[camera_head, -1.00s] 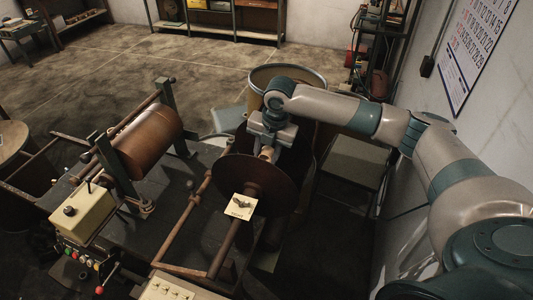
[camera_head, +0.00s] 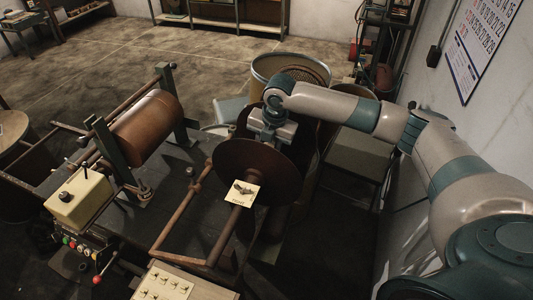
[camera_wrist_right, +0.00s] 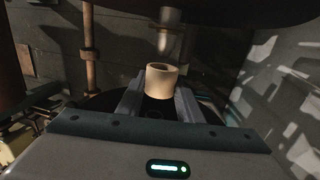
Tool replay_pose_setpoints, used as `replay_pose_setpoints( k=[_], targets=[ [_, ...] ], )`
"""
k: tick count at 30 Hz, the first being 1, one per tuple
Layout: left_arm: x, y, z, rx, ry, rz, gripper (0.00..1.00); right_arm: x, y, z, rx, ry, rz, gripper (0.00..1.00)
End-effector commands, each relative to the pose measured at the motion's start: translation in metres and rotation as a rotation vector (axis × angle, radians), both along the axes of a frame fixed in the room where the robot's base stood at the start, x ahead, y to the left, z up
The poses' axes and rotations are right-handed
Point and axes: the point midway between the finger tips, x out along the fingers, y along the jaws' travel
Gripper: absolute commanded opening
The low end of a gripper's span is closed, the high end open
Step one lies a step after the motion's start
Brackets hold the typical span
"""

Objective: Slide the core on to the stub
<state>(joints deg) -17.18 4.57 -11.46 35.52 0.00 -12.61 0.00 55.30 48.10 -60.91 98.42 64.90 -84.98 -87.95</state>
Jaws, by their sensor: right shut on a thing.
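The core, a short cream tube (camera_wrist_right: 161,82), is between the fingers of my right gripper (camera_wrist_right: 160,100) in the wrist view. My right gripper is shut on it, and its open end faces up in that picture. A pale metal stub (camera_wrist_right: 167,38) points down toward the core from under a dark round plate; a small gap shows between them. In the head view my right gripper (camera_head: 268,136) is just behind a large brown disc (camera_head: 250,162), which hides its fingertips, the core and the stub. My left gripper is not in view.
A winding frame with a brown roll (camera_head: 148,127) stands to the left. A yellow control box (camera_head: 79,199) is at lower left. A large drum (camera_head: 265,70) stands behind my right arm, and a wall with a calendar (camera_head: 482,45) is at right.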

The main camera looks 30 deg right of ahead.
Motion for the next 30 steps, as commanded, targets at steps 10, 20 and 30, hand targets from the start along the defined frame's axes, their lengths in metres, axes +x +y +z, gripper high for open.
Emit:
replay_pose_setpoints(
  k=[10, 20, 30],
  targets=[
    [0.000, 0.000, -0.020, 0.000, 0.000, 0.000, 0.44, 0.003, 0.001, -0.019, 0.000, 0.000, 0.000, 0.12],
    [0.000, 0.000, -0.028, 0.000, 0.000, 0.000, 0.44, 0.008, -0.002, -0.026, 0.000, 0.000, -0.001, 0.12],
    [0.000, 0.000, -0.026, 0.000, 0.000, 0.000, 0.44, 0.019, -0.014, -0.026, 0.000, 0.000, -0.002, 0.12]
  ],
)
